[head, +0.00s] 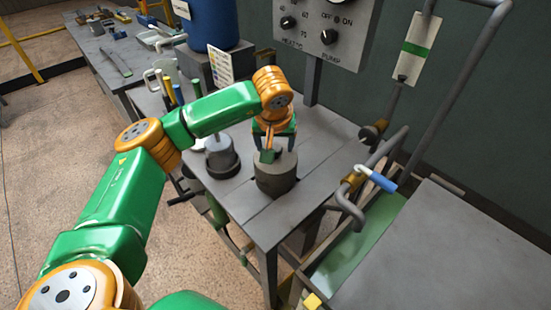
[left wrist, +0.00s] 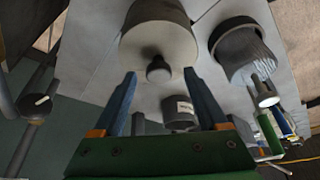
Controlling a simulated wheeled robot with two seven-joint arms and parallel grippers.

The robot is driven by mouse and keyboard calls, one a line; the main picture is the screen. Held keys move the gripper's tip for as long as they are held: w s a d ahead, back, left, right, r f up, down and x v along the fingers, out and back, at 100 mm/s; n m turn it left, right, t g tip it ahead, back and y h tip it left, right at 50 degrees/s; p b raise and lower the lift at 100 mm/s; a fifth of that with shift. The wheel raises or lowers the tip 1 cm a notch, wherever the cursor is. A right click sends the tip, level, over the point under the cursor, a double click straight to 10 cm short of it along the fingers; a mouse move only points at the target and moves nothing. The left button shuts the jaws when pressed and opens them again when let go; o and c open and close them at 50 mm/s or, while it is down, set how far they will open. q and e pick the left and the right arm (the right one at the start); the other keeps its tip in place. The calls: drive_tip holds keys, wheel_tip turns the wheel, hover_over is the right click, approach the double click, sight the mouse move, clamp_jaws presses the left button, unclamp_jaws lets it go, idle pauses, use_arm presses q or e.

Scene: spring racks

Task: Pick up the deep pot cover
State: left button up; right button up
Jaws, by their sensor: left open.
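A grey-brown round pot (head: 276,182) stands on the grey metal table, with its cover on top. In the left wrist view the cover (left wrist: 150,38) shows as a pale disc with a small dark round knob (left wrist: 158,70). My left gripper (head: 275,147) is directly above the cover, pointing down. In the left wrist view its two blue fingers (left wrist: 163,78) are spread, one on each side of the knob, and nothing is held. I cannot tell whether the fingertips touch the cover. The gripper hides part of the cover's top in the head view.
A second, darker pot (head: 222,163) stands close left of the first. A control panel (head: 325,28) rises at the back. Pipes with a blue-handled valve (head: 378,180) are to the right. The table's front right is clear.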

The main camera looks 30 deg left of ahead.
use_arm(q)
drive_tip(key=shift+w+f, duration=0.2)
drive_tip(key=shift+w, duration=0.1)
drive_tip(key=shift+s+r, duration=0.15)
drive_tip(key=shift+s, duration=0.1)
drive_tip(key=c, duration=0.7)
clamp_jaws()
